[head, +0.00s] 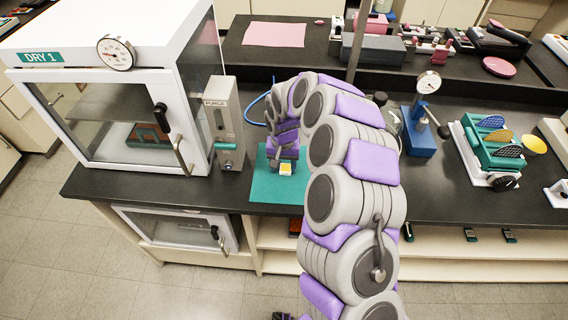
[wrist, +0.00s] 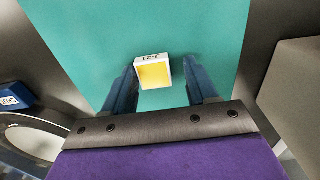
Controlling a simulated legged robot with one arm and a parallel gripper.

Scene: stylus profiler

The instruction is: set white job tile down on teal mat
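The white job tile (wrist: 153,72) has a yellow face and dark markings on its white edge. It appears to rest on the teal mat (wrist: 210,25), slightly turned. In the head view the tile (head: 286,169) is over the front part of the mat (head: 262,187), just below my gripper (head: 284,158). In the wrist view my gripper (wrist: 161,78) is open, with one dark blue finger on each side of the tile. A gap shows between the tile and the right finger; the left finger is very close to it, and I cannot tell whether they touch.
The white DRY 1 cabinet (head: 125,95) and the grey PURGE box (head: 223,120) stand left of the mat. A blue gauge stand (head: 420,130) and a teal rack (head: 490,145) stand to the right. The bench's front edge is close to the mat.

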